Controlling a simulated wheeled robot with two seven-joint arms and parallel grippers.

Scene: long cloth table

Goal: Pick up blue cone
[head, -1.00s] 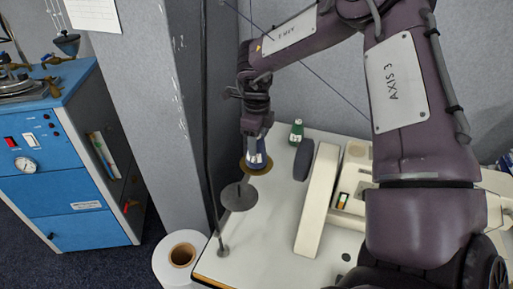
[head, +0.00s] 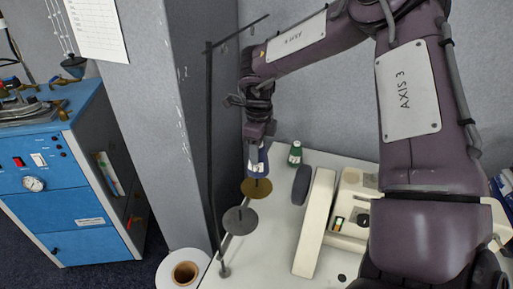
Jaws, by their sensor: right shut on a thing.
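My right gripper (head: 260,138) points down over the left part of the table and is shut on the blue cone (head: 258,161). The cone hangs below the fingers, with pale marks on it, and its upper part is hidden between them. A gold-brown disc (head: 256,188) is just below the cone, and a small dark rod shows on it. The cone appears to be raised above the disc, but I cannot tell how large the gap is. My left gripper is not in view.
A grey disc (head: 240,221) is nearer the front, beside a thin dark stand (head: 211,140) at the table's left edge. A green bottle (head: 295,153), a dark oval object (head: 301,185) and a cream device (head: 314,225) are to the right. A wall stands close behind.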

